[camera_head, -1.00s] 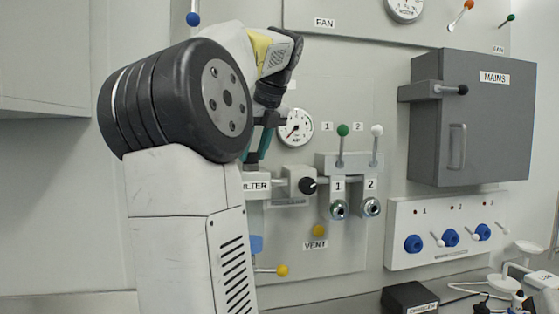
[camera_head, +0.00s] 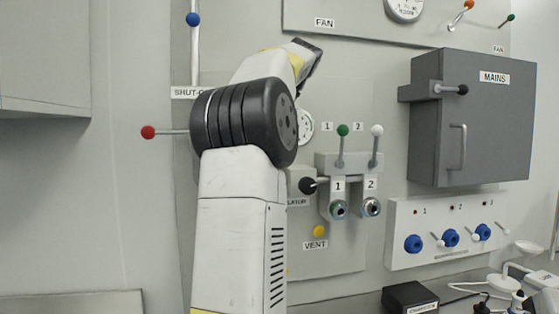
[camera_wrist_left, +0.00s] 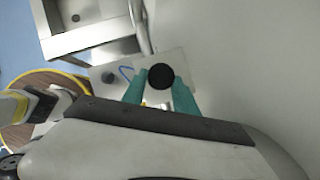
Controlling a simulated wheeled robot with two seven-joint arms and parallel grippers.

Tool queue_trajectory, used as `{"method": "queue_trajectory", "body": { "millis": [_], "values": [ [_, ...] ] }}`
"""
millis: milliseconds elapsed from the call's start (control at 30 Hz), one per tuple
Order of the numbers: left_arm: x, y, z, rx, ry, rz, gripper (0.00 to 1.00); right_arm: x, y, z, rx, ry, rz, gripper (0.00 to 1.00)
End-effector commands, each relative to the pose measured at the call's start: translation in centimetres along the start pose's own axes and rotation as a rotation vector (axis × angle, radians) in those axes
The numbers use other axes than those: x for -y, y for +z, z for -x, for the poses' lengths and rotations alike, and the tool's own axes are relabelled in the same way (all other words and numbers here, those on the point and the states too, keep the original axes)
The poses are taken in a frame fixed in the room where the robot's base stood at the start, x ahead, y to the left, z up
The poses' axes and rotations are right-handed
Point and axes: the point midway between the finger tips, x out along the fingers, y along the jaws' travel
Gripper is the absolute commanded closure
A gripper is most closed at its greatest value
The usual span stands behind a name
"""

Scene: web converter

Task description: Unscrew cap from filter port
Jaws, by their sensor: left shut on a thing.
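A round black cap (camera_wrist_left: 161,76) sits between the teal fingertips of my left gripper (camera_wrist_left: 160,87) in the left wrist view, and the fingers are shut on it. No port shows at the cap in that view. In the head view my left arm stands in front of the wall panel and hides the filter port and its label. My left gripper itself is hidden there behind the arm. My right gripper is in neither view.
Right of my arm stand the two valves (camera_head: 355,180), the yellow vent knob (camera_head: 319,231) and the grey mains box (camera_head: 472,118). A red-knobbed lever (camera_head: 148,132) sticks out left. The wrist view shows a metal basin (camera_wrist_left: 95,32) and a round brown surface (camera_wrist_left: 30,105).

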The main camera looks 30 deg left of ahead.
Motion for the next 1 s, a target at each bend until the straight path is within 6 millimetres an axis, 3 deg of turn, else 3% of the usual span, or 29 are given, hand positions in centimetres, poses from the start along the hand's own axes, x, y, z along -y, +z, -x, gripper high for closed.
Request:
{"method": "queue_trajectory", "body": {
  "millis": [67,100,200,467,733,1000],
  "values": [
    [-0.04,0.03,-0.01,0.0,0.0,-0.001,1.0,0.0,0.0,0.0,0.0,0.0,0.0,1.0],
    [-0.04,0.03,-0.01,0.0,0.0,-0.001,0.61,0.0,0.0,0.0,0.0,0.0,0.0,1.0],
    [-0.04,0.03,-0.01,0.0,0.0,-0.002,0.47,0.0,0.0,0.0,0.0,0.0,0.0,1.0],
    [-0.06,0.03,0.0,0.0,-0.004,-0.008,0.47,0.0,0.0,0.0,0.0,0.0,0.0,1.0],
    [-0.48,0.07,-0.02,-0.001,-0.124,-0.226,0.47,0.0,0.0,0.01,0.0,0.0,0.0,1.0],
    [-0.45,0.09,-0.01,-0.001,-0.136,-0.247,0.47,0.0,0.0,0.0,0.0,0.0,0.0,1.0]
  ]
}}
